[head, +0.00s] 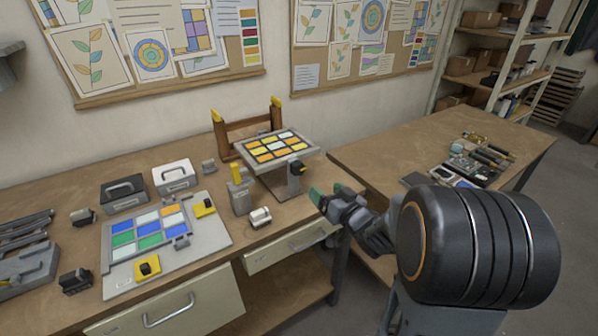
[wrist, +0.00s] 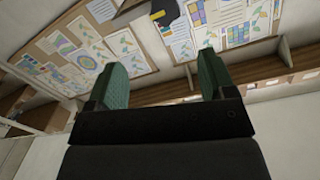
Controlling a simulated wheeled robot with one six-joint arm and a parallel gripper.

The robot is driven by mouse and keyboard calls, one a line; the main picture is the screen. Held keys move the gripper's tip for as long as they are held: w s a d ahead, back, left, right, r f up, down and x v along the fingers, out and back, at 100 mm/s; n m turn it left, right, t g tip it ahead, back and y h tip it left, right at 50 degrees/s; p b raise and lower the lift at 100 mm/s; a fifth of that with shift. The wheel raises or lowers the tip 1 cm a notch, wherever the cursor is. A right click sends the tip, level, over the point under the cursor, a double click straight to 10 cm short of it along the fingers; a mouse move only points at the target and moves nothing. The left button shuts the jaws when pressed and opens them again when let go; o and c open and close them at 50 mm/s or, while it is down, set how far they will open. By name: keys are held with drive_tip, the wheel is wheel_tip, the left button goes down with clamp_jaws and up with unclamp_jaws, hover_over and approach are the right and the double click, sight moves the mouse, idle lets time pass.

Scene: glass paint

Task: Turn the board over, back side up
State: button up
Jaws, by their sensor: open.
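A grey-edged board (head: 302,152) with orange, yellow and pale tiles facing up lies on a stand (head: 295,178) on the workbench. Behind it is a brown wooden frame (head: 233,137) with yellow-tipped posts. A second tile panel (head: 125,254), with blue, green and white squares, lies flat in a grey fixture at the left. My gripper (head: 328,194), with green finger pads, is open and empty in front of and right of the stand, apart from the board. In the wrist view my gripper (wrist: 162,80) points towards the wall; the board cannot be made out there.
A grey block with a yellow top (head: 239,188) and a small white-grey block (head: 260,217) stand left of the stand. Two cases, black (head: 124,195) and white (head: 174,177), sit behind the second panel. A side table (head: 400,150) at the right holds tools and has bare room.

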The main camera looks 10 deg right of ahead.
sight(300, 169)
drive_tip(key=shift+y, duration=0.4)
drive_tip(key=p+x, duration=0.2)
drive_tip(key=x, duration=1.1)
drive_tip(key=shift+w+a, duration=0.2)
drive_tip(key=shift+w, duration=0.1)
drive_tip(key=shift+c, duration=0.3)
